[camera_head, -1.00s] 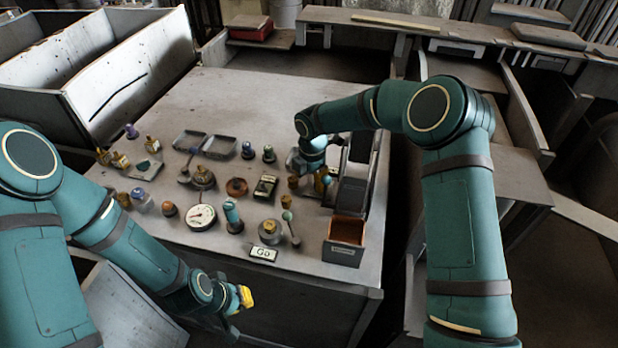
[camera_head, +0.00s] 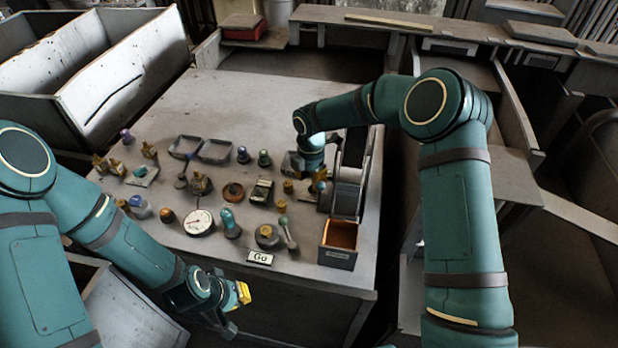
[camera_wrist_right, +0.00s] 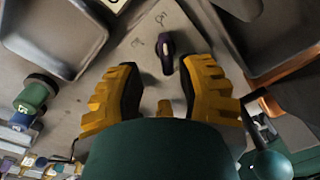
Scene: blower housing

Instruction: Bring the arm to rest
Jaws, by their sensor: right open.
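My right arm reaches in from the right in the head view, bent at the elbow. Its gripper (camera_head: 320,180) hangs low over the right side of the table, next to the dark bins (camera_head: 348,190). In the right wrist view the two yellow fingers (camera_wrist_right: 163,75) stand wide apart. A small dark purple part (camera_wrist_right: 166,52) lies in the gap between the fingertips, apart from both. My left gripper (camera_head: 240,296) is in front of the table's front edge, with yellow fingertips; its jaw gap is too small to make out.
Several small parts, a round gauge (camera_head: 199,222) and a Go sign (camera_head: 260,258) cover the table's front half. An orange-lined bin (camera_head: 339,243) stands at the front right. Shallow trays (camera_head: 215,151) lie further back. The table's back left is clear.

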